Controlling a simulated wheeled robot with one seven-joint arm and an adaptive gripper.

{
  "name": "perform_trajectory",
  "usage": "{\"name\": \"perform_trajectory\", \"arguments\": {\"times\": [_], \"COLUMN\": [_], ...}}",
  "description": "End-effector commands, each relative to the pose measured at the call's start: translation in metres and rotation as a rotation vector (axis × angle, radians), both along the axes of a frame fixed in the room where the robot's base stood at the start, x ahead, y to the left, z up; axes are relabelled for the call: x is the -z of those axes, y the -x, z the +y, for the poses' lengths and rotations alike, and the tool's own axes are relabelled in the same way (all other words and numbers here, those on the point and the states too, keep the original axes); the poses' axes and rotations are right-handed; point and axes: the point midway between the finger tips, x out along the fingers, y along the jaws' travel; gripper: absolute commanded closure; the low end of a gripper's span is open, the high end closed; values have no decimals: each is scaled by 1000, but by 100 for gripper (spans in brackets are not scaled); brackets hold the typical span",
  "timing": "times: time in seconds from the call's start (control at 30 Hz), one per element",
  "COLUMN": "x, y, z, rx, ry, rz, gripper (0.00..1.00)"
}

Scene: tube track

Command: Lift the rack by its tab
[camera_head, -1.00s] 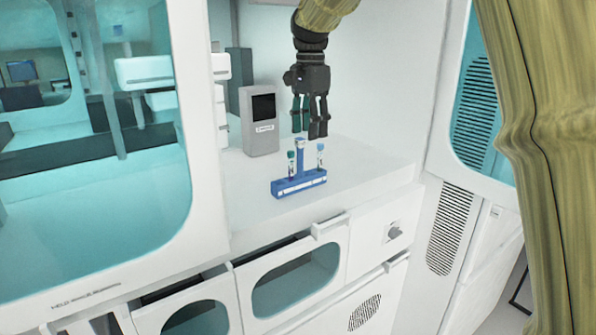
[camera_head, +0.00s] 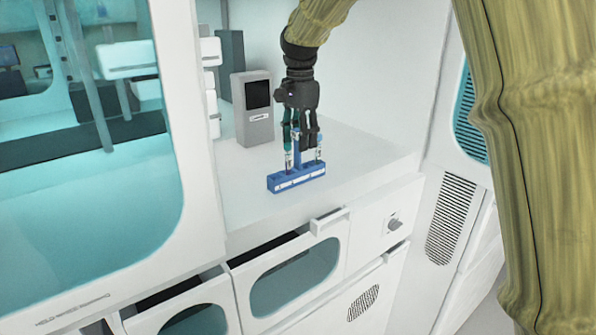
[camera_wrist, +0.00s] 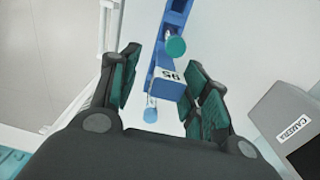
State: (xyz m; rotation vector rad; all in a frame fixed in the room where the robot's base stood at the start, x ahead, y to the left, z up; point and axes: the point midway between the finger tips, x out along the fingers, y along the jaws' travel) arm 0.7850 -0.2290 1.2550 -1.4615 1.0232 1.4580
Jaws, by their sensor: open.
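The blue rack (camera_head: 297,180) stands on the white counter with its tab (camera_head: 296,152) rising from the middle. One tube with a teal cap and one with a light blue cap stand in it on either side of the tab. In the wrist view the tab's top (camera_wrist: 170,82) bears a white label, with the teal cap (camera_wrist: 176,48) and light blue cap (camera_wrist: 150,114) near it. My gripper (camera_head: 300,142) is open and low over the rack. In the wrist view its fingers (camera_wrist: 161,80) lie on both sides of the tab, apart from it. Finger contact with the tubes is unclear.
A grey box with a dark screen (camera_head: 252,108) stands behind and left of the rack. A glass-fronted cabinet (camera_head: 90,200) is at left. The counter right of the rack is clear. Drawers (camera_head: 290,275) lie below the counter edge.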

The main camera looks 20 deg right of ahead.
Motion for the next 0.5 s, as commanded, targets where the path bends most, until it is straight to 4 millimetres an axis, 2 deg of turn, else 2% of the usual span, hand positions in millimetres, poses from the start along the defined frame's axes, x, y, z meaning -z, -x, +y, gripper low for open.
{"name": "perform_trajectory", "arguments": {"times": [0.23, 0.5], "x": [31, 39], "y": [-3, -4], "z": [5, 5], "rx": [-1, -2], "ry": [-1, -1], "rz": [3, 1], "gripper": [54, 54]}}
